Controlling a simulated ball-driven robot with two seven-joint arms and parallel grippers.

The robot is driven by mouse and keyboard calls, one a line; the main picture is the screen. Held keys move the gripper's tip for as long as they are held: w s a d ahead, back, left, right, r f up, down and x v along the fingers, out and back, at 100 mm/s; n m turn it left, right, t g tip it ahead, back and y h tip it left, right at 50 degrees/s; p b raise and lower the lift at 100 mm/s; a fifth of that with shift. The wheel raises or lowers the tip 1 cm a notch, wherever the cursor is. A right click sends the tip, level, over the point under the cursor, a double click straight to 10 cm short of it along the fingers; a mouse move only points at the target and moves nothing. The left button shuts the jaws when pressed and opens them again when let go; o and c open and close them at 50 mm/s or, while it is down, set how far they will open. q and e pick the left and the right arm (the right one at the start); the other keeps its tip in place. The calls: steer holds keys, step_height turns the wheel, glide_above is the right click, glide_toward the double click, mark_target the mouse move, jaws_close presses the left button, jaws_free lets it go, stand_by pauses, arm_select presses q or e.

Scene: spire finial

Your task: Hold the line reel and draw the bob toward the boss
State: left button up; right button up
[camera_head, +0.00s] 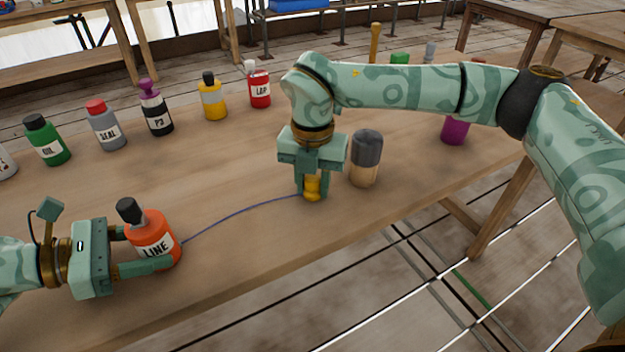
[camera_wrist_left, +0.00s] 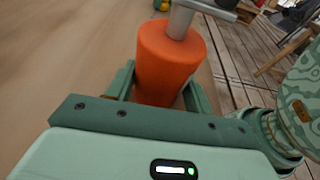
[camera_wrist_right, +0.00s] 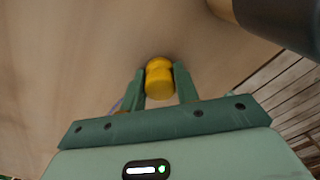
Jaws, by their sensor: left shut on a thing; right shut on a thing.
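The orange line reel (camera_head: 151,240), labelled LINE, stands on the table at front left. My left gripper (camera_head: 148,248) is shut around its body. The left wrist view shows the orange body (camera_wrist_left: 168,62) between the fingers, with a grey crank-like part on top. The yellow bob (camera_head: 312,187) is in my right gripper (camera_head: 311,190), shut on it low over the table. It also shows between the fingers in the right wrist view (camera_wrist_right: 159,80). A thin blue line (camera_head: 238,208) runs from the reel to the bob. A dark-topped wooden cylinder (camera_head: 368,150), possibly the boss, stands just right of the bob.
Along the back of the table stand green (camera_head: 46,142), grey (camera_head: 105,128), black-and-purple (camera_head: 155,108), yellow (camera_head: 212,98) and red (camera_head: 259,86) bottles. A purple item (camera_head: 454,130) stands under my right arm. The table's front edge is close to the bob.

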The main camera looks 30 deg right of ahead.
mark_target(313, 177)
steer(key=o, duration=1)
steer(key=shift+o, duration=0.2)
step_height(313, 177, up, 12)
arm_select(q)
steer(key=o, duration=0.8)
steer(key=shift+o, duration=0.2)
steer(key=shift+a, duration=0.1)
